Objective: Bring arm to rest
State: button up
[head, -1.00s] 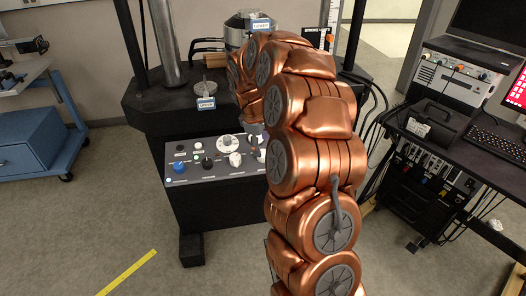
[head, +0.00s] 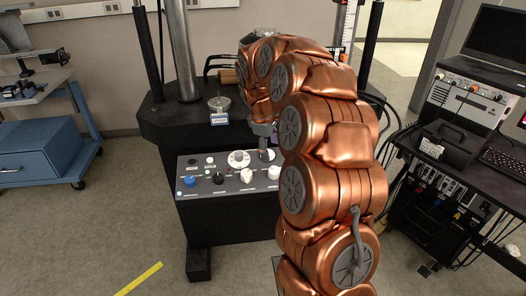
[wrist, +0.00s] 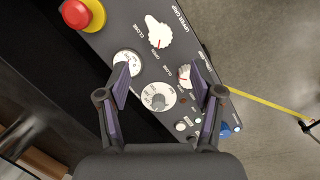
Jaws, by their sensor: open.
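My copper-coloured arm rises on the right of the head view and bends over toward the control panel (head: 212,178). My gripper (wrist: 161,78) is open and empty in the wrist view, its two dark fingers spread above the panel (wrist: 150,65). A white dial (wrist: 158,97) shows between the fingers, and a white gauge (wrist: 127,62) lies by the left fingertip. In the head view my gripper (head: 265,135) is partly hidden by my arm, near the panel's back edge. I cannot tell its exact height above the panel.
The black machine base (head: 170,120) and a metal column (head: 180,50) stand behind the panel. A red button (wrist: 76,14) is at the panel's upper left in the wrist view. A black cart (head: 440,190) with equipment stands right; a blue cabinet (head: 40,155) left.

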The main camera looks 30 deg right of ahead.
jog(key=shift+a, duration=0.1)
jog(key=s+a+r+m+g+y+p, duration=0.1)
jog(key=s+a+r+m+p, duration=0.15)
jog(key=s+a, duration=0.8)
jog(key=s+a+r+m+y+p, duration=0.15)
jog(key=s+a+r, duration=0.25)
jog(key=s+a, duration=0.7)
jog(key=s+m+g+p, duration=0.1)
jog(key=s+m+p, duration=0.1)
jog(key=s, duration=1.3)
jog(key=shift+s+f+m, duration=0.25)
jog(key=shift+f+m, duration=0.05)
jog(key=shift+f, duration=0.05)
